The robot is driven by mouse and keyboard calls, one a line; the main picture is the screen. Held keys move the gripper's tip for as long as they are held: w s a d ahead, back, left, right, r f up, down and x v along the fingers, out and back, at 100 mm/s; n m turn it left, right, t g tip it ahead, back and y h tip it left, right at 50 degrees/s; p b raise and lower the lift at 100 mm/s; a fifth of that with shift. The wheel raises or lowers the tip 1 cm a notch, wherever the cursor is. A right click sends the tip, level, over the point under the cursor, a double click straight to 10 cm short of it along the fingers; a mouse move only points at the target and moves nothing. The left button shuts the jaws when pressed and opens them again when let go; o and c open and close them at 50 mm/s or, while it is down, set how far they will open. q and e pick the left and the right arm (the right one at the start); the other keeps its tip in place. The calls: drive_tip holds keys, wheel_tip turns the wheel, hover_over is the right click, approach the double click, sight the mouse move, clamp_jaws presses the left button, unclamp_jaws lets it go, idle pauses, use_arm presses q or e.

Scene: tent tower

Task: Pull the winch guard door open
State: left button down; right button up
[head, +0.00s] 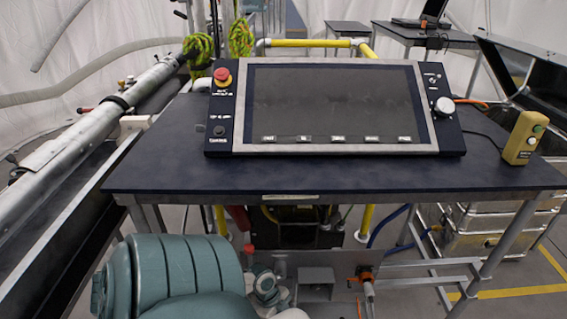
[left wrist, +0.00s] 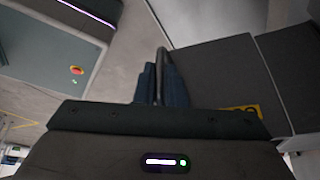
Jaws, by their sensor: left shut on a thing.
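In the left wrist view my left gripper (left wrist: 162,70) has its two dark fingers closed around a thin, dark, bent handle (left wrist: 165,62). The handle stands beside a flat dark grey panel (left wrist: 215,65), which appears to be the winch guard door. Part of a yellow label (left wrist: 243,112) shows at the panel's lower edge, partly hidden by the gripper body. A seam separates this panel from another grey panel (left wrist: 288,65). I cannot tell how far the door stands open. My right gripper is in neither view.
A dark table (head: 330,180) carries a control console (head: 335,105) and a yellow pendant (head: 524,138). A long metal tube (head: 100,125) runs along the left. Metal cases (head: 480,220) stand under the table's right side. Hoses and yellow pipes run below it.

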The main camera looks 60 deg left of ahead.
use_arm(q)
drive_tip(key=shift+s, duration=0.1)
drive_tip(key=c, duration=1.8)
unclamp_jaws()
